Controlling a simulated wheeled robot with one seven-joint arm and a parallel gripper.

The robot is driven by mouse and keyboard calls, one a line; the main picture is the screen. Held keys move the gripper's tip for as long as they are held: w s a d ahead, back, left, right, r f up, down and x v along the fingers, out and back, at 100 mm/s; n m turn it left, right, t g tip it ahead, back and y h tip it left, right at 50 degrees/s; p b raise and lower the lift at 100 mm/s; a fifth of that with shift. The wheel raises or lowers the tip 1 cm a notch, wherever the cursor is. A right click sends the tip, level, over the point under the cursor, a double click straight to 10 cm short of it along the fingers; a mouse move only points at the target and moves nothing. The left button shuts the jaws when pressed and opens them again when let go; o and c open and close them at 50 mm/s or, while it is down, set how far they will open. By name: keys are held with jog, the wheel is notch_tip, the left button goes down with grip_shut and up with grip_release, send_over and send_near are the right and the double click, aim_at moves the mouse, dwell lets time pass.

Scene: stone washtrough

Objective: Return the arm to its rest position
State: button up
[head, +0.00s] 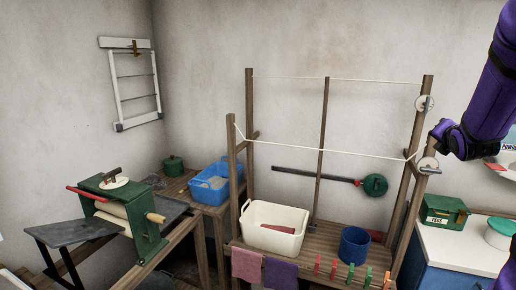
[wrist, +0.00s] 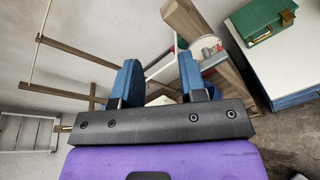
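My purple arm (head: 488,100) reaches in from the upper right in the head view, in front of the right post of the wooden line frame (head: 415,135). My gripper shows in the wrist view (wrist: 158,62), with its two blue fingers spread apart. I see nothing held between them; the wooden frame and cord show beyond the gap. The fingers cannot be made out clearly in the head view.
White pulleys (head: 425,103) and cord (head: 330,154) lie close to my arm. A cream tub (head: 272,228) and blue bucket (head: 354,246) stand on the wooden bench. A green box (head: 443,211) sits on the right counter (head: 460,250). A mangle (head: 125,210) stands left.

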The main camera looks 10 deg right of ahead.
jog(key=s+a+m+g+y, duration=0.2)
jog(key=s+a+m+y, duration=0.15)
jog(key=a+m, duration=0.4)
jog(key=s+a+m+g+y, duration=0.1)
jog(key=s+a+m+y, duration=0.25)
jog(key=a+m, duration=0.4)
jog(key=s+a+r+m+g+y, duration=0.1)
jog(key=s+a+m+g, duration=0.3)
jog(key=s+a, duration=1.3)
jog(key=s+m, duration=0.1)
jog(key=m, duration=0.3)
jog(key=shift+a+g, duration=0.4)
